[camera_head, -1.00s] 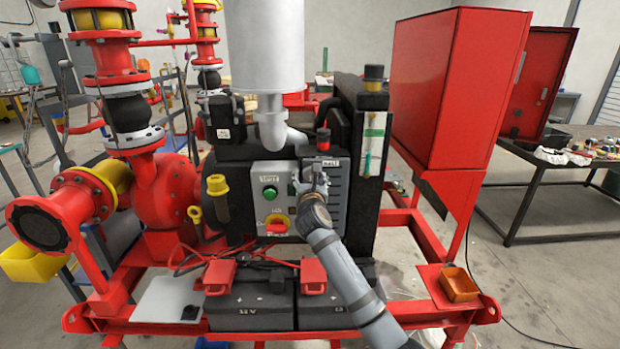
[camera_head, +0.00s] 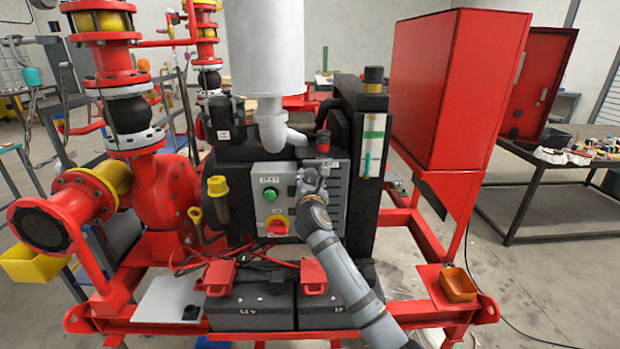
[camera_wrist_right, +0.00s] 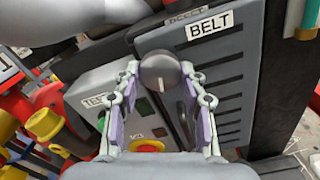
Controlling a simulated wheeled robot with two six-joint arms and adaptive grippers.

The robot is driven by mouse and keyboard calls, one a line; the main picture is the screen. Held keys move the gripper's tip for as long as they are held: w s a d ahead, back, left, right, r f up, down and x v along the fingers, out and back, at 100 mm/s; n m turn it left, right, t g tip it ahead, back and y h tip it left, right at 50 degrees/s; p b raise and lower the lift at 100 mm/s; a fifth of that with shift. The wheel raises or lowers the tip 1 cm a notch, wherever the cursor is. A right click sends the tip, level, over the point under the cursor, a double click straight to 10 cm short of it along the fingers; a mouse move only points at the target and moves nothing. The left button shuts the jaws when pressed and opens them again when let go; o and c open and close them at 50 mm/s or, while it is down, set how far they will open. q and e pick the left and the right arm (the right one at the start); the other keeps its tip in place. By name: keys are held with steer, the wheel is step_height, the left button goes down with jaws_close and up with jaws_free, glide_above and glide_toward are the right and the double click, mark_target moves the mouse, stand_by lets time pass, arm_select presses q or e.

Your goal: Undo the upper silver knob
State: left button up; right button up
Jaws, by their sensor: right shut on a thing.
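A round grey knob (camera_wrist_right: 163,72) with a pale mark on its face sits at the upper end of the slatted grey belt cover (camera_wrist_right: 215,95), below the BELT label (camera_wrist_right: 210,25). My right gripper (camera_wrist_right: 160,76) has its two fingers on either side of this knob, shut on it. In the head view my right gripper (camera_head: 314,178) is at the top of the belt cover, right of the control box (camera_head: 270,195), and it hides the knob there. A lower knob is not clearly visible. My left gripper is not in view.
The control box carries a green button (camera_head: 270,194) and a red-yellow switch (camera_head: 277,226), close left of my right gripper. A red button (camera_head: 323,145) and a black upright frame (camera_head: 370,150) stand close by.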

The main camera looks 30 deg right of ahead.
steer(key=m, duration=0.3)
steer(key=shift+m, duration=0.4)
steer(key=m, duration=0.3)
steer(key=shift+a+m, duration=0.1)
steer(key=shift+m, duration=0.2)
steer(key=m, duration=0.3)
steer(key=shift+m+b, duration=0.3)
steer(key=shift+b, duration=0.05)
steer(key=m+b, duration=0.1)
steer(key=m, duration=0.2)
steer(key=shift+m, duration=0.3)
steer(key=m+b, duration=0.2)
steer(key=m, duration=0.1)
steer(key=shift+m, duration=0.3)
steer(key=m+b, duration=0.2)
steer(key=m, duration=0.2)
steer(key=shift+m+b, duration=0.3)
steer(key=shift+b, duration=0.1)
steer(key=m+b, duration=0.3)
steer(key=m, duration=0.1)
steer(key=shift+r+m+b, duration=0.15)
steer(key=shift+m+b, duration=0.95)
steer(key=shift+m, duration=0.9)
